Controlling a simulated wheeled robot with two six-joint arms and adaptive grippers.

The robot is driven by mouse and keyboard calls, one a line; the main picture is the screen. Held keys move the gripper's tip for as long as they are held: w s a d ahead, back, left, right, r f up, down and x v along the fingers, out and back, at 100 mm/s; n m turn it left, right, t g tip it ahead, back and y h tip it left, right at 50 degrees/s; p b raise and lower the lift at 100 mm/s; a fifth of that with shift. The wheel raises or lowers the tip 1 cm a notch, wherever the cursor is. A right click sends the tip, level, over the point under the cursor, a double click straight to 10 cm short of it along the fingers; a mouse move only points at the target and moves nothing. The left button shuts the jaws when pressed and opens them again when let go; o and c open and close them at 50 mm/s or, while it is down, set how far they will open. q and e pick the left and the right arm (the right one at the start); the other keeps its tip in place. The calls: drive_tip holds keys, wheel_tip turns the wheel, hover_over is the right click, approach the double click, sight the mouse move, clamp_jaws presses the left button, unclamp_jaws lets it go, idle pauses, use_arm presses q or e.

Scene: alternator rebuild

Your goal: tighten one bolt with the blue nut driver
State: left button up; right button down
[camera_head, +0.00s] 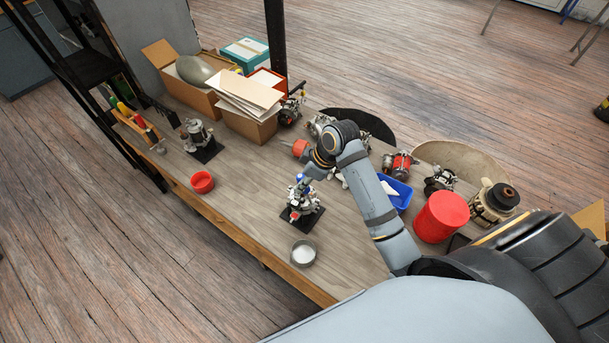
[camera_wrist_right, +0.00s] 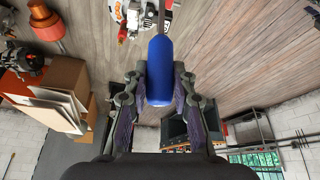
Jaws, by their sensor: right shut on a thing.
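My right gripper (camera_head: 304,180) is over the near alternator assembly (camera_head: 301,203), which stands on a black base plate (camera_head: 314,217) on the workbench. In the right wrist view my right gripper (camera_wrist_right: 159,88) is shut on the blue handle of the nut driver (camera_wrist_right: 159,70). The driver's thin shaft runs to the top edge of that view, beside white and red alternator parts (camera_wrist_right: 130,14). Only a little of the blue handle (camera_head: 299,177) shows in the head view. The driver's tip and the bolt under it cannot be made out. My left gripper is not in view.
A second assembly (camera_head: 199,138) stands to the left, near a red cup (camera_head: 202,182). A grey round dish (camera_head: 303,253) is close in front. A blue bin (camera_head: 398,190), a red canister (camera_head: 441,217) and several alternators lie to the right. Boxes (camera_head: 250,121) stand at the back.

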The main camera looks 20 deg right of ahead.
drive_tip(key=n, duration=0.1)
drive_tip(key=n+g, duration=0.1)
drive_tip(key=n, duration=0.1)
drive_tip(key=n+y, duration=0.1)
drive_tip(key=n, duration=0.1)
drive_tip(key=shift+s+a+g, duration=0.25)
drive_tip(key=shift+s+g, duration=0.15)
drive_tip(key=w+d+n+g+y+b, duration=0.1)
drive_tip(key=d+n+g+y, duration=0.1)
drive_tip(key=d+n, duration=0.3)
drive_tip(key=shift+d+f+y, duration=0.25)
drive_tip(key=shift+d+y, duration=0.25)
drive_tip(key=shift+y, duration=0.1)
drive_tip(key=shift+a+r, duration=0.1)
idle(0.3)
drive_tip(key=shift+f+b, duration=0.5)
drive_tip(key=shift+f, duration=0.1)
